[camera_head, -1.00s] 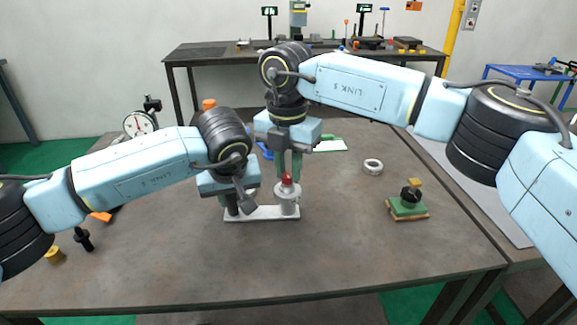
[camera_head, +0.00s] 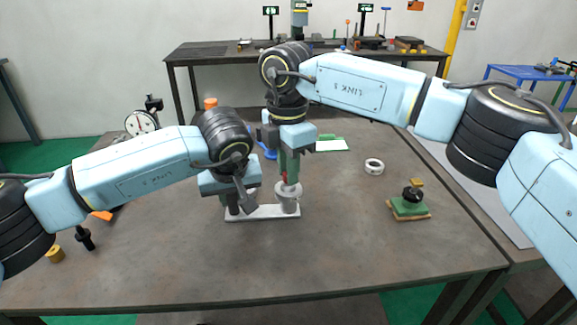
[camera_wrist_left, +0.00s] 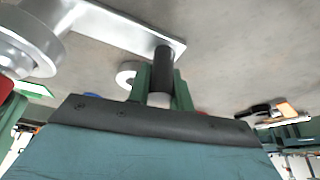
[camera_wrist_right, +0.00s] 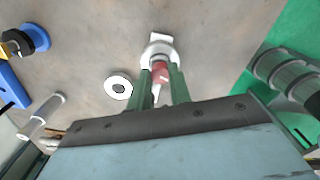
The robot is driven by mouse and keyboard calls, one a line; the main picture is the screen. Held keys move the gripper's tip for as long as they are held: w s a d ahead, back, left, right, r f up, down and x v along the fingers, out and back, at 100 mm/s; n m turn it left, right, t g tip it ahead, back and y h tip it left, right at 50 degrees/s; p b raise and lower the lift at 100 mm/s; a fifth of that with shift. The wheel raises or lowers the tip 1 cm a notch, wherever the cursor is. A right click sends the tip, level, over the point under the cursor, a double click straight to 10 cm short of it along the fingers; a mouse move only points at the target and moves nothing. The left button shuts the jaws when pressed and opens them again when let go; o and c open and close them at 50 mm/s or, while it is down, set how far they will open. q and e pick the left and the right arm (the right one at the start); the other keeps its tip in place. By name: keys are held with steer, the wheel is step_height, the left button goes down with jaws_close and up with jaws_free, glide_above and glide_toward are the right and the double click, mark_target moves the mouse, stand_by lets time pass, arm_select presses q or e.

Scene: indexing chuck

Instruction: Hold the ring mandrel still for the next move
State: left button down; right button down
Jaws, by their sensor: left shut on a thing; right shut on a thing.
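The ring mandrel appears to be the silver flanged cylinder (camera_head: 288,201), upright on the right end of a flat silver plate (camera_head: 262,213). It has a red top (camera_head: 284,179), also seen in the right wrist view (camera_wrist_right: 160,71). My right gripper (camera_head: 289,174) comes down from above and is shut on the red top, partly hiding it. A dark upright post (camera_wrist_left: 162,66) stands at the plate's other end. My left gripper (camera_wrist_left: 163,92) is shut on this post; in the head view its fingertips are mostly hidden by my wrist.
A white ring (camera_head: 374,166) lies clear to the right. A green block with a black knob (camera_head: 408,207) is further right. A dial gauge (camera_head: 140,123) stands back left; a black peg (camera_head: 85,239) and brass piece (camera_head: 54,254) lie left. The front of the table is free.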

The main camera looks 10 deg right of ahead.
arm_select(q)
steer(key=shift+s+d+f, duration=0.1)
steer(key=shift+s+d, duration=0.15)
steer(key=shift+d, duration=0.2)
arm_select(e)
steer(key=shift+s+a, duration=0.1)
steer(key=shift+a, duration=0.35)
arm_select(q)
steer(key=shift+a, duration=0.1)
arm_select(e)
steer(key=c, duration=1.4)
jaws_free()
arm_select(q)
steer(key=shift+w+a, duration=0.1)
arm_select(e)
steer(key=shift+o, duration=0.7)
steer(key=shift+d, duration=0.25)
steer(key=shift+r, duration=0.1)
arm_select(q)
steer(key=shift+w+a, duration=0.1)
steer(key=shift+a, duration=0.1)
arm_select(e)
step_height(320, 180, up, 12)
arm_select(q)
steer(key=c, duration=1.2)
jaws_free()
steer(key=shift+o, duration=0.2)
